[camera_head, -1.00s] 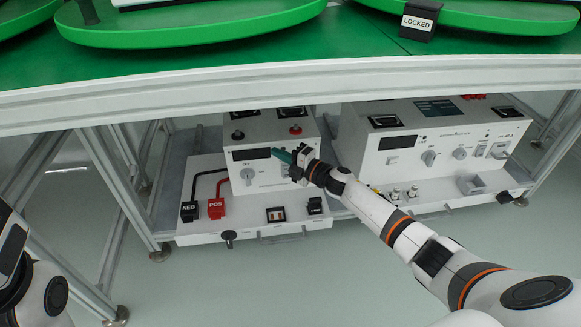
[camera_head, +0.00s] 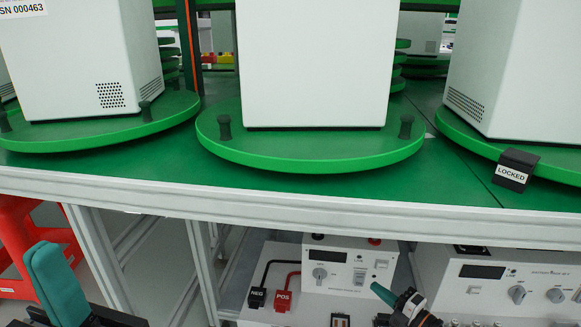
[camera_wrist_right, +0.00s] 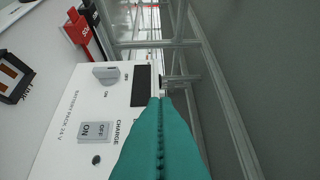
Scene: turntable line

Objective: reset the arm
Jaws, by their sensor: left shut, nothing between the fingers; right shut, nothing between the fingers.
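My left gripper (camera_head: 48,265) is at the lower left of the head view, its teal fingers pointing up and pressed together, empty. My right gripper (camera_head: 378,290) is low in the head view, in front of the left white battery pack unit (camera_head: 342,258) under the table. Its teal fingers are shut and empty. In the right wrist view the closed fingers (camera_wrist_right: 160,125) lie over the face of the battery pack (camera_wrist_right: 70,140), close to its dark display (camera_wrist_right: 141,86). I cannot tell whether they touch it. Most of the right arm is out of view.
The table's front rail (camera_head: 250,212) runs above the right gripper. Green turntables (camera_head: 310,150) carry white boxes; one bears a LOCKED tag (camera_head: 513,170). A second white unit (camera_head: 490,285) stands to the right. A red stand (camera_head: 30,240) is behind the left gripper.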

